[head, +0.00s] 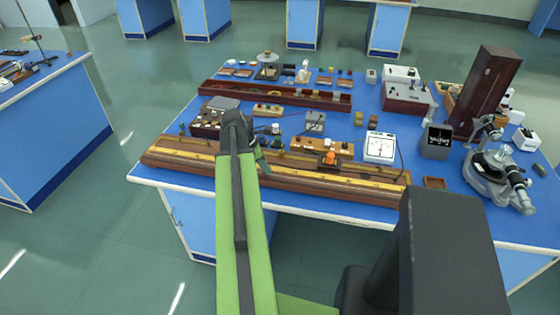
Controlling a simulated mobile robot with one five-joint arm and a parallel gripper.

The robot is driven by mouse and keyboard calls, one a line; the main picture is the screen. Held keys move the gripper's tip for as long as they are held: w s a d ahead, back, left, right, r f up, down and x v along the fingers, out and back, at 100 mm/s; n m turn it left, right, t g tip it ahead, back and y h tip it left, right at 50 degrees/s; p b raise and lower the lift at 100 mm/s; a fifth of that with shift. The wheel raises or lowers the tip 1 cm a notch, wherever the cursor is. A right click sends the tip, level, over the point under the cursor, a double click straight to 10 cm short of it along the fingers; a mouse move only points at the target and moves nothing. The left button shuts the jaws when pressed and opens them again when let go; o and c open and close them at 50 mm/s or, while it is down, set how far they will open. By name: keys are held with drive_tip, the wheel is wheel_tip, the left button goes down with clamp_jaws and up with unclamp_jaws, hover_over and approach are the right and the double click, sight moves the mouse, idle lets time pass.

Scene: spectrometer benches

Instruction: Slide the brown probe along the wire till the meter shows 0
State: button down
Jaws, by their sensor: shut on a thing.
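The long wooden wire board (165,158) lies along the front edge of the blue bench, with yellow scale strips along it. My gripper (263,166) is over the left-middle part of the board, at its back side. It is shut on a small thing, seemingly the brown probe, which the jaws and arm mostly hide. Whether the probe touches the wire cannot be told. A white-faced meter (380,145) stands behind the board's right part; its needle is too small to read. A brown block with an orange knob (330,157) sits on the board to the right of my gripper.
A wooden strip with terminals (322,148) lies just behind the board. A dark box (436,141), a microscope-like instrument (495,175) and a tall brown case (487,88) stand at the right. Several small parts crowd the bench behind.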

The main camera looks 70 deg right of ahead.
drive_tip(key=shift+w+a, duration=0.1)
drive_tip(key=shift+w, duration=2)
drive_tip(key=shift+s+a+f, duration=0.1)
drive_tip(key=shift+a+f, duration=0.1)
drive_tip(key=shift+a, duration=0.05)
idle(0.8)
idle(2.2)
drive_tip(key=c, duration=1.4)
unclamp_jaws()
drive_tip(key=shift+o, duration=0.6)
drive_tip(key=shift+r, duration=0.2)
drive_tip(key=p+v, duration=1.6)
drive_tip(key=v, duration=0.1)
drive_tip(key=shift+d+r, duration=0.2)
drive_tip(key=shift+r, duration=0.05)
